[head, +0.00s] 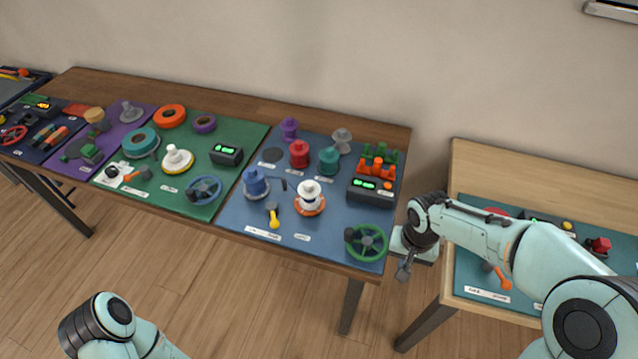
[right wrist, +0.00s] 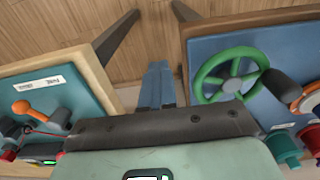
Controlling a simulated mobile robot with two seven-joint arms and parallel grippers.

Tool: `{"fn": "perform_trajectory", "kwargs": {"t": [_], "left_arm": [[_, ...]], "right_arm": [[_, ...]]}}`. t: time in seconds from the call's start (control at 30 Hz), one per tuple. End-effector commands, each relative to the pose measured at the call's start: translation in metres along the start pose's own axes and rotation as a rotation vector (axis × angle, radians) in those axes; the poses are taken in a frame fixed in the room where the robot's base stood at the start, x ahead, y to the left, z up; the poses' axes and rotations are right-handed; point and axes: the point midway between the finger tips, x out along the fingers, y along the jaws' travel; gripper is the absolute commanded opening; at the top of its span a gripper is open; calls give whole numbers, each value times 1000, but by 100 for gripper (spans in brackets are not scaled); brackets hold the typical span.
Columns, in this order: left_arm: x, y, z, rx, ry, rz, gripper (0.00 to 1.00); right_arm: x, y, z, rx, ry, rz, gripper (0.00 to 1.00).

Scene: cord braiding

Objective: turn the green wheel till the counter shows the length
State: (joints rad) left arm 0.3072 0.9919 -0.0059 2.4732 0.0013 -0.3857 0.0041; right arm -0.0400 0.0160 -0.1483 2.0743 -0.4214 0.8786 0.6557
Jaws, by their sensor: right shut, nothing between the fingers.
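The green wheel (head: 366,243) lies at the front right corner of the blue mat in the head view, with a dark handle knob on its left side. In the right wrist view the green wheel (right wrist: 228,75) is right of my fingers. A black box with a green lit display (head: 371,190), seemingly the counter, stands behind the wheel; its digits are too small to read. My right gripper (head: 403,271) is shut and empty, just right of the wheel and apart from it; its fingers (right wrist: 156,85) are together over the gap between tables. My left gripper is out of view.
The blue mat (head: 335,236) also holds several spools, a blue pot (head: 255,183) and a yellow-handled lever (head: 273,215). A second table (head: 466,182) with a teal mat stands right of the gap. The floor in front is clear.

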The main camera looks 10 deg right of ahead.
Motion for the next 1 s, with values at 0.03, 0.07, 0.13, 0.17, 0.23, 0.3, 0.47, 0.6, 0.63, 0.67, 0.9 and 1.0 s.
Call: {"fn": "perform_trajectory", "kwargs": {"t": [0.03, 0.07, 0.13, 0.17, 0.23, 0.3, 0.47, 0.6, 0.63, 0.67, 0.9, 1.0], "left_arm": [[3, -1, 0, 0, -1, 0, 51], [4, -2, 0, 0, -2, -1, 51], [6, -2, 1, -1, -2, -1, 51], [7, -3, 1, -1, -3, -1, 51], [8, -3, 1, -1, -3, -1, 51], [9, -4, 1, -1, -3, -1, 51], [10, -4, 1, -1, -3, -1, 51], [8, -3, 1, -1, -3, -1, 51], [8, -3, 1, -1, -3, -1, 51], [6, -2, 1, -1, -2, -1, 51], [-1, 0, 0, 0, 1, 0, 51], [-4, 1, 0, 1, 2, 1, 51]], "right_arm": [[1, -2, 7, -2, 1, -1, 0], [1, -4, 11, -4, 0, -1, 0], [1, -9, 18, -4, 1, 0, 0], [1, -11, 21, -4, 1, 0, 0], [0, -19, 27, -5, 0, 0, 0], [0, -26, 31, -3, 0, 0, 0], [0, -47, 36, -4, 0, 0, 0], [0, -65, 32, -3, 0, 1, 0], [-1, -68, 31, -3, 0, 1, 0], [-1, -72, 28, -2, 0, 1, 0], [-1, -89, 10, 1, 0, 1, 0], [-1, -91, 4, 0, 0, 1, 0]]}}
